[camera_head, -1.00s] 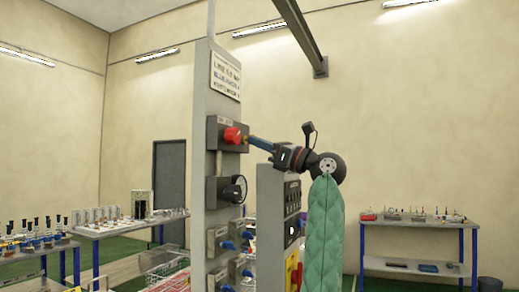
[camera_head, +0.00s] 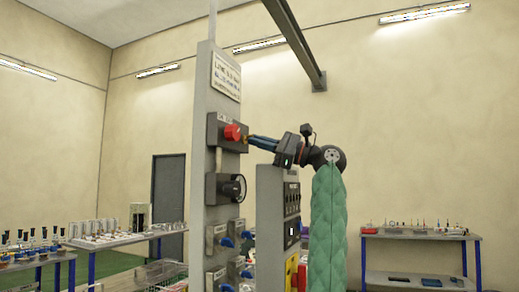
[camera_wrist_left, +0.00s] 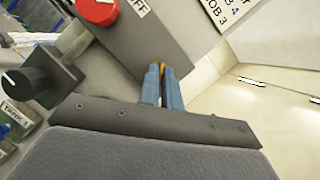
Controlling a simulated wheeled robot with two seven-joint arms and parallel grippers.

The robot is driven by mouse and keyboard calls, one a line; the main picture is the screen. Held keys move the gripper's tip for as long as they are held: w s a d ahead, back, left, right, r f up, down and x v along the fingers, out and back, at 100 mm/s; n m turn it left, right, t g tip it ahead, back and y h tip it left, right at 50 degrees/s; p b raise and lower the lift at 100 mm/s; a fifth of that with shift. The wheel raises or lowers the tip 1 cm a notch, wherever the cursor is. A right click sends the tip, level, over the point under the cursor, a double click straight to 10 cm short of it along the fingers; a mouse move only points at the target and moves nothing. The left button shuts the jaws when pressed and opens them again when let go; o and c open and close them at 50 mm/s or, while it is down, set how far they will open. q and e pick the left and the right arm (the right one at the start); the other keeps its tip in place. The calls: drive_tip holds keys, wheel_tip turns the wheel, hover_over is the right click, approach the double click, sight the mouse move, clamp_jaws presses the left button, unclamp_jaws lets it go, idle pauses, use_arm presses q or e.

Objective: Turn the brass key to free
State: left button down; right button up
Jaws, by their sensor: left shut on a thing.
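The brass key (camera_wrist_left: 162,66) shows as a small brass bit at the side of a grey box (camera_wrist_left: 150,35). In the head view this box (camera_head: 215,128) is the upper one on the tall grey panel and bears a red knob (camera_head: 233,132). My left gripper (camera_head: 249,141) reaches the box's right side, its blue fingers shut on the key. The wrist view shows its fingertips (camera_wrist_left: 163,69) around the brass, which they mostly hide. The key's turn position cannot be read. My right gripper is not in view.
A black rotary knob (camera_head: 237,188) sits below on the panel (camera_head: 200,120), with several blue-handled valves (camera_head: 225,241) lower down. A shorter grey panel (camera_head: 268,225) stands close beneath my left arm. Tables with small parts stand at left and right (camera_head: 420,237).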

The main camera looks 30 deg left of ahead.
use_arm(q)
drive_tip(key=shift+n+g+h, duration=0.3)
drive_tip(key=shift+n+g, duration=0.1)
drive_tip(key=shift+n, duration=0.6)
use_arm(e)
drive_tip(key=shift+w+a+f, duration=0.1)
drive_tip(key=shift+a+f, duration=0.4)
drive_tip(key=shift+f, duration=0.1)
use_arm(q)
drive_tip(key=c, duration=1.6)
unclamp_jaws()
